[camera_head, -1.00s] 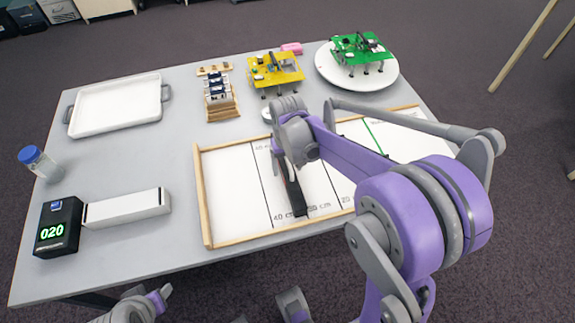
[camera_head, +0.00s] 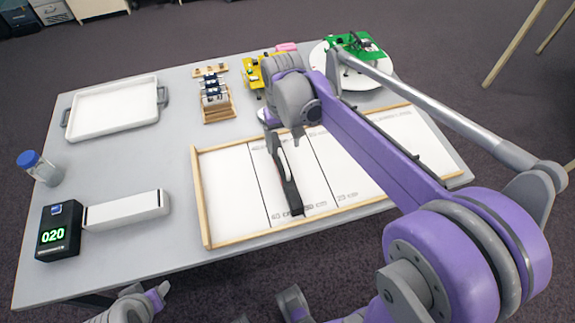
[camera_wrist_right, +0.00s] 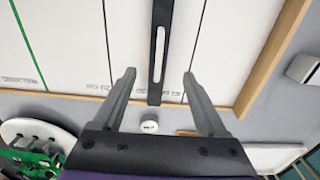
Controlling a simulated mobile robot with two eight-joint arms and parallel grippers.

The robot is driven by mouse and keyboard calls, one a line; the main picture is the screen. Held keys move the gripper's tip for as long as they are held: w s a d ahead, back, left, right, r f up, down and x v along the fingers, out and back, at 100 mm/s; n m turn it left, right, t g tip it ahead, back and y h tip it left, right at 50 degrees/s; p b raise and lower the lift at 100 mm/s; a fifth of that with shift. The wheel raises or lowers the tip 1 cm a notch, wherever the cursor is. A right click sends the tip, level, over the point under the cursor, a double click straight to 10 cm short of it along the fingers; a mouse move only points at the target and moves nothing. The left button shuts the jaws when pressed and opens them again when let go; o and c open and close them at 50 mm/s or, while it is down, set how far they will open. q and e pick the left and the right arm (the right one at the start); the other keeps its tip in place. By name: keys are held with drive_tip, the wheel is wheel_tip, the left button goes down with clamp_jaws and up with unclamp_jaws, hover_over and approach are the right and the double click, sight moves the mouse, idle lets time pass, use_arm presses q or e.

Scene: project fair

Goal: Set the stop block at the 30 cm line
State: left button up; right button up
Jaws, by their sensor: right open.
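The stop block is a dark bar with a light slot (camera_head: 287,181), lying across the white ruled board (camera_head: 228,190). In the right wrist view the stop block (camera_wrist_right: 158,50) lies between two black lines, the one on the left marked 20. No separate 30 cm line shows between them; the bar covers that part. My right gripper (camera_head: 282,128) is over the far end of the bar. In the right wrist view its open fingers (camera_wrist_right: 159,76) stand on either side of the bar, with a gap to each.
A digital display reading 020 (camera_head: 55,236) and a white box (camera_head: 127,210) stand left of the board. A white tray (camera_head: 112,108), a jar (camera_head: 40,168), a wooden rack (camera_head: 217,108), and yellow (camera_head: 251,75) and green (camera_head: 361,45) models are also on the table.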

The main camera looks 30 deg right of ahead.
drive_tip(key=s+a+f+n+t, duration=0.1)
drive_tip(key=s+a+f+t, duration=0.1)
drive_tip(key=s, duration=0.6)
drive_tip(key=s+a+f+n+t, duration=0.1)
drive_tip(key=s+a+f, duration=0.3)
drive_tip(key=s, duration=0.4)
drive_tip(key=shift+s+a+f+n+t, duration=0.25)
drive_tip(key=shift+s+n+t, duration=0.1)
drive_tip(key=shift+t, duration=0.55)
